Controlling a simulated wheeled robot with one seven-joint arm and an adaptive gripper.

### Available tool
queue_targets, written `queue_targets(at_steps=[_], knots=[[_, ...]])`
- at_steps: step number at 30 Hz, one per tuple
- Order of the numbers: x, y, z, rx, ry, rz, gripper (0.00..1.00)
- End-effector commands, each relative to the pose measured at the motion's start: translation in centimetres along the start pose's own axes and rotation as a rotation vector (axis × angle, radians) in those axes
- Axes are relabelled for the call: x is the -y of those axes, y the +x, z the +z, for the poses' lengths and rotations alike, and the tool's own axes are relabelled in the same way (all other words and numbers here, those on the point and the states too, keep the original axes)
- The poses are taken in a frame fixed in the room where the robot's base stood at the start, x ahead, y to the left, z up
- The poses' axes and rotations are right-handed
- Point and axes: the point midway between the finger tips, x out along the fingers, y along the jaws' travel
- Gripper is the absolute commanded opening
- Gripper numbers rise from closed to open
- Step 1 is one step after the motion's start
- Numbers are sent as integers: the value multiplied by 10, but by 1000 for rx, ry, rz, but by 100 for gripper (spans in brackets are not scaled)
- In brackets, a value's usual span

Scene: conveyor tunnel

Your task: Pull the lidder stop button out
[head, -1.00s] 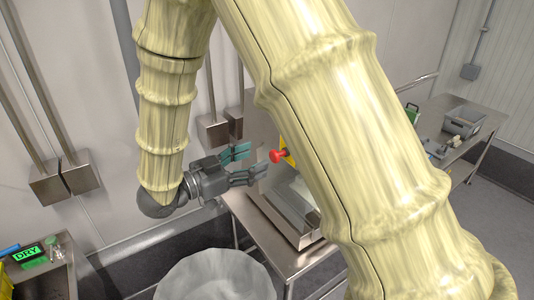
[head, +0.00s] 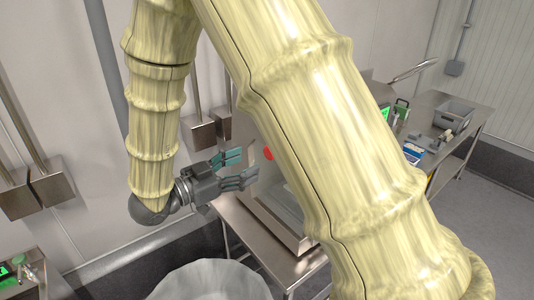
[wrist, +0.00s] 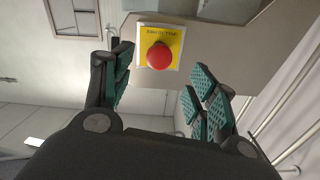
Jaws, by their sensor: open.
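The red stop button (wrist: 159,56) sits on a yellow plate (wrist: 174,37) with dark lettering, fixed to a grey panel. In the head view only part of the red button (head: 269,154) shows, beside my arm, which hides the rest of it and the plate. My gripper (head: 245,165) is open and empty, with its teal-padded fingers pointing toward the button. In the wrist view the fingers of my gripper (wrist: 160,92) are spread, and the button appears between and beyond them, apart from both.
A steel table (head: 238,222) carries the machine with the panel. A large pale bin (head: 210,282) stands below my gripper. Steel boxes (head: 38,190) with conduits are on the wall. A far table (head: 430,105) at right holds a grey tub (head: 453,114).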

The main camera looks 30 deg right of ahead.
Motion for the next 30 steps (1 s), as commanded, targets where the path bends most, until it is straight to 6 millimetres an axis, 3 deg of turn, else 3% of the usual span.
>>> queue_targets(at_steps=[9,15,29,30], knots=[[0,52,-3,0,-2,0,58],[1,74,-2,0,-3,-2,58],[1,84,0,0,-1,-4,58],[1,84,0,0,-1,-4,55]])
